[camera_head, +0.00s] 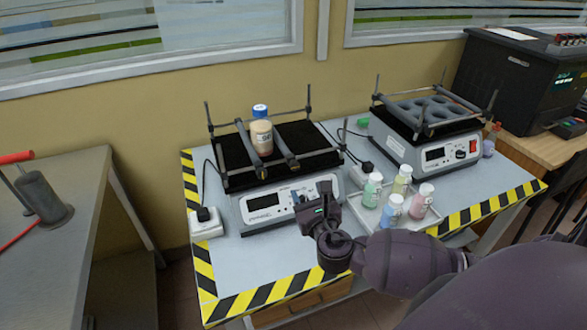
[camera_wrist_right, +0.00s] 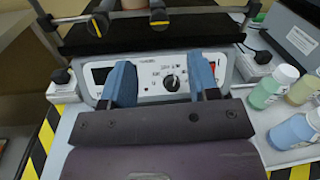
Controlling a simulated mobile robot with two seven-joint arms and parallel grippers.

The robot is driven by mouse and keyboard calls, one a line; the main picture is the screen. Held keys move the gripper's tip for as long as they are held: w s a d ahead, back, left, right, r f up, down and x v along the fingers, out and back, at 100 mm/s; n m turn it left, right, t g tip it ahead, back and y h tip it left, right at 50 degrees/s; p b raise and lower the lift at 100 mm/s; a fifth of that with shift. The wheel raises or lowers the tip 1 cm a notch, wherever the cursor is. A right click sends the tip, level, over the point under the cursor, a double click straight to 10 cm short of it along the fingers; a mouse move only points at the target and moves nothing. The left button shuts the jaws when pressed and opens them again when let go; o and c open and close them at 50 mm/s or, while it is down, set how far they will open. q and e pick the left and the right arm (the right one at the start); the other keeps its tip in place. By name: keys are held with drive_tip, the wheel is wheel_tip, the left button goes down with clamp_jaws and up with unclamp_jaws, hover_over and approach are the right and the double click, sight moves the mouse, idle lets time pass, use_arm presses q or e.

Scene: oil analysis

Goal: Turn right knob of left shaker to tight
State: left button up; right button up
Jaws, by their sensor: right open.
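The left shaker (camera_head: 262,208) is a white box with a black top platform, standing on the striped table. Two dark bars cross its platform, each with a round dark knob at its near end; the right knob (camera_head: 292,163) also shows at the top of the right wrist view (camera_wrist_right: 159,19). A bottle with a blue cap (camera_head: 261,131) stands between the bars. My right gripper (camera_wrist_right: 162,78) is open and empty, its blue fingers in front of the control panel. A black dial (camera_wrist_right: 171,83) on the panel appears between the fingers, below the bar knobs. My left gripper is not in view.
A second shaker (camera_head: 437,152) stands at the back right. Several small bottles with white caps stand in a tray (camera_head: 367,225) to the right of my right gripper. A white socket box (camera_head: 206,224) sits left of the left shaker. The table's front left is clear.

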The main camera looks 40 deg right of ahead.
sight(295, 167)
drive_tip(key=b+x, duration=0.1)
drive_tip(key=x, duration=0.7)
drive_tip(key=shift+w+f, duration=0.1)
drive_tip(key=shift+w, duration=0.25)
drive_tip(key=shift+x, duration=0.95)
drive_tip(key=shift+c, duration=0.5)
drive_tip(key=c, duration=0.8)
